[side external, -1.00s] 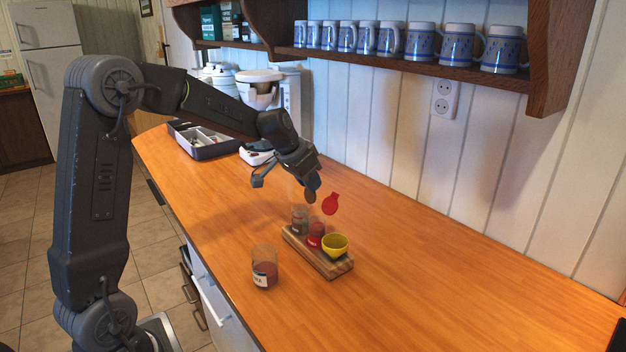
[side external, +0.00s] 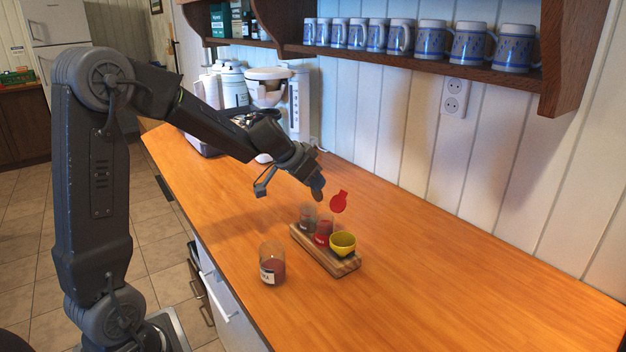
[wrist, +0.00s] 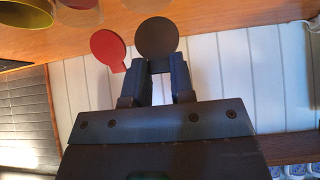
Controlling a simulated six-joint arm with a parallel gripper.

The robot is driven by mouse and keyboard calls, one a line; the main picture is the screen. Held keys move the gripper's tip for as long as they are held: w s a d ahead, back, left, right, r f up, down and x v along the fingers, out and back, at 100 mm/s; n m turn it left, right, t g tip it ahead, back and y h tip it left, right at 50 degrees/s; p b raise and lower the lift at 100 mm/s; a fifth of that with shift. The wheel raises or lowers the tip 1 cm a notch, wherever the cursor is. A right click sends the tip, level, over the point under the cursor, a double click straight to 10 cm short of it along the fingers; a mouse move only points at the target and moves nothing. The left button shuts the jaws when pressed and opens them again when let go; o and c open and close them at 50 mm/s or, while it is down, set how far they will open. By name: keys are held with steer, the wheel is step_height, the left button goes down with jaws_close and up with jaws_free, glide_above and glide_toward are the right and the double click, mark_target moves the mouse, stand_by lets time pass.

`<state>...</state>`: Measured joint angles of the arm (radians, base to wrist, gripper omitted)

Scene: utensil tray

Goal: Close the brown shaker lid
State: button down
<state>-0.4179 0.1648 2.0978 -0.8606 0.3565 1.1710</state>
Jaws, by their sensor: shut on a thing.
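The brown lid (side external: 318,195) is a dark disc standing up above the left shaker (side external: 307,214) in a wooden rack. In the wrist view the brown lid (wrist: 157,37) shows face-on. My gripper (side external: 315,182) is shut on the lid's lower edge, with a finger on either side in the wrist view (wrist: 158,70). The left shaker is a clear jar, and its top shows no lid on it. Whether the lid joins the shaker by a hinge is too small to tell.
A red lid (side external: 339,201) stands open close beside the brown one, above the red shaker (side external: 323,231). A loose clear jar (side external: 271,262) stands at front left. The counter to the right is clear.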

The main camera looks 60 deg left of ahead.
steer(key=c, duration=1)
jaws_free()
steer(key=shift+o, duration=0.2)
steer(key=v, duration=1.4)
steer(key=shift+f, duration=0.1)
